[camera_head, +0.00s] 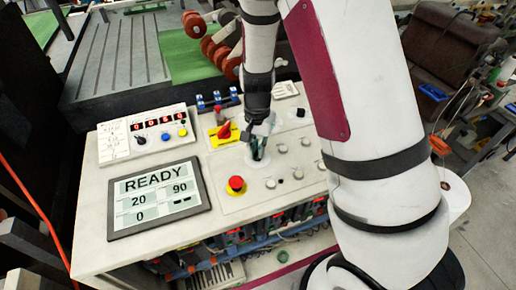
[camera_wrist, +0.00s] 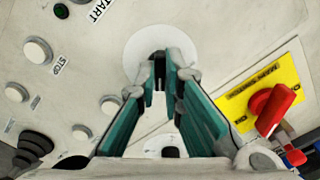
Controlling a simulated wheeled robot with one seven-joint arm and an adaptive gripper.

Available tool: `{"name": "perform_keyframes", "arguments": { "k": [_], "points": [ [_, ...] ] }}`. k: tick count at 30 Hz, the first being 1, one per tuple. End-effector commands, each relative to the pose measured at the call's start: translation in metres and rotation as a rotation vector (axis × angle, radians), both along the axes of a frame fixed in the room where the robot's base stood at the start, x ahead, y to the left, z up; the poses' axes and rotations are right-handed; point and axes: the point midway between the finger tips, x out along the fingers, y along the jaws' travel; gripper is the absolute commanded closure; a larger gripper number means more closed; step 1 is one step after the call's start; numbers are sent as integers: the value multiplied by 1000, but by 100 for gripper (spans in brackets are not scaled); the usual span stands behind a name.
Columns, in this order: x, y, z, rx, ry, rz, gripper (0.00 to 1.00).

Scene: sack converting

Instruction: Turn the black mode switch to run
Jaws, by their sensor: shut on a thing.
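The black mode switch (camera_wrist: 159,58) shows in the wrist view as a small dark piece between my fingertips, on a round white plate (camera_wrist: 143,40). My gripper (camera_wrist: 162,75) points down at the panel, with its teal-padded fingers closed on the switch from both sides. In the head view my gripper (camera_head: 258,152) stands over the control panel (camera_head: 225,160), and its fingers hide the switch. The fingers and plate hide the switch's markings, so I cannot read which position it points to.
A red rotary handle on a yellow plate (camera_head: 226,133) is close beside my gripper; its red handle (camera_wrist: 275,108) is at right in the wrist view. A red emergency button (camera_head: 236,184), several white buttons and a READY display (camera_head: 160,197) are nearby. Blue-handled parts (camera_head: 216,101) stand behind.

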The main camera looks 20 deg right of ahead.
Motion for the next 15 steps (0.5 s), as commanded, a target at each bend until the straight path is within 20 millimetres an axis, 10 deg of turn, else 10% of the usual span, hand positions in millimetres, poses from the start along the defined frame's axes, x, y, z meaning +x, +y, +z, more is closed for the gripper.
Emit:
{"name": "perform_keyframes", "arguments": {
  "k": [15],
  "points": [
    [2, -1, 1, -1, -5, -49, 100]
  ]
}}
